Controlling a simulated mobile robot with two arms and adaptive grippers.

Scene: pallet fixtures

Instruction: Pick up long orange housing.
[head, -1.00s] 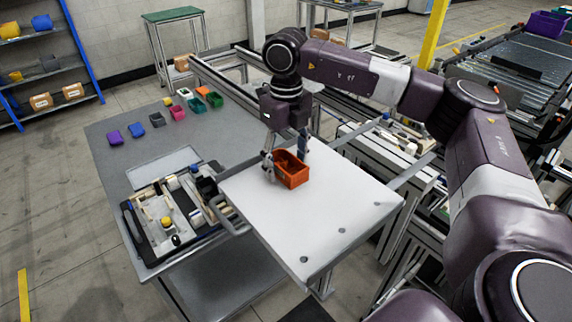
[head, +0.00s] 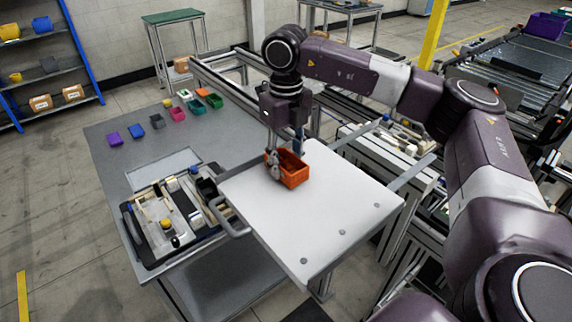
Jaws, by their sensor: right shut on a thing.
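The long orange housing (head: 294,177) is an open-topped bin-like part near the back left of the white pallet plate (head: 322,222). My right gripper (head: 285,160) points down over it, with one finger at its left side and the other behind it. The fingers are closed on the housing. I cannot tell whether the housing still touches the plate. My left gripper does not show in the head view.
A grey table (head: 125,157) on the left bears several small coloured bins and a tray (head: 150,254) of parts beside the plate. A metal handle (head: 236,229) sits at the plate's left edge. The plate's front part is clear.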

